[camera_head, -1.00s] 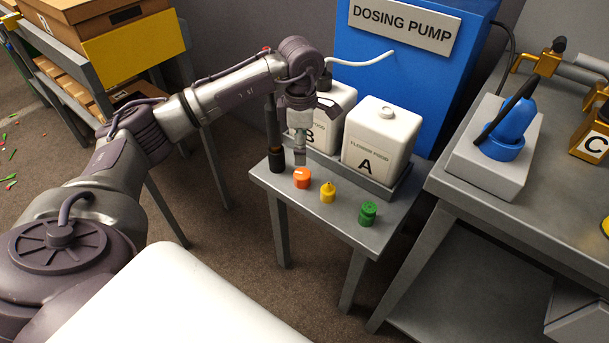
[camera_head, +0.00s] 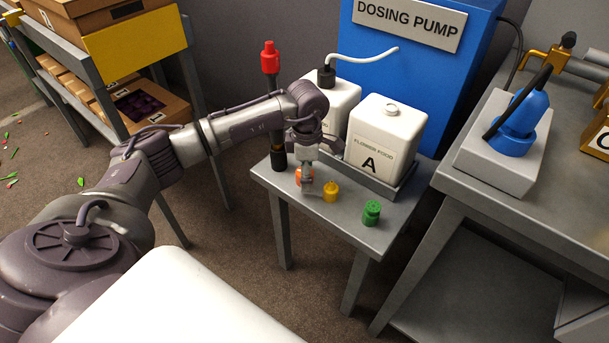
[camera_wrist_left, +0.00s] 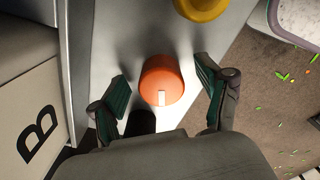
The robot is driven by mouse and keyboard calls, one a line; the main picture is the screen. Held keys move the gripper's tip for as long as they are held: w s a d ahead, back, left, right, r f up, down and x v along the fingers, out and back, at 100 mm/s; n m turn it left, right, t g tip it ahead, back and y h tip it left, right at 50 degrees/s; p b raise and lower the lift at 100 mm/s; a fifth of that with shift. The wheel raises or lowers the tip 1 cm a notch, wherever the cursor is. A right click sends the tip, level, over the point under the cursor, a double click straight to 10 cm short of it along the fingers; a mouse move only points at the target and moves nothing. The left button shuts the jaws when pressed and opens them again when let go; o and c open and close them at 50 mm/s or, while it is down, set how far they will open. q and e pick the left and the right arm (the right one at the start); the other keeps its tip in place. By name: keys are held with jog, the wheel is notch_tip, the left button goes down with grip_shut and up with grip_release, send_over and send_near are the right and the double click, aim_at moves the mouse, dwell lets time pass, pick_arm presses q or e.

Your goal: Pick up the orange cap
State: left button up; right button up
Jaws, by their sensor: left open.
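The orange cap (camera_wrist_left: 165,76) stands on the small grey metal table, with a pale mark on it. In the head view the orange cap (camera_head: 298,175) is mostly hidden behind my left gripper (camera_head: 306,188). In the left wrist view my left gripper (camera_wrist_left: 160,97) is open, with one finger on each side of the cap. Gaps show between the cap and both fingers. My right gripper is not in view.
A yellow cap (camera_head: 330,191) stands close to the right of the orange cap, and a green cap (camera_head: 371,212) further right. White jug A (camera_head: 385,140) and another white jug (camera_head: 341,98) stand behind. A dark post with a red top (camera_head: 269,57) rises at the table's left.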

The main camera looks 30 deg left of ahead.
pick_arm(q)
jog(key=c, duration=1)
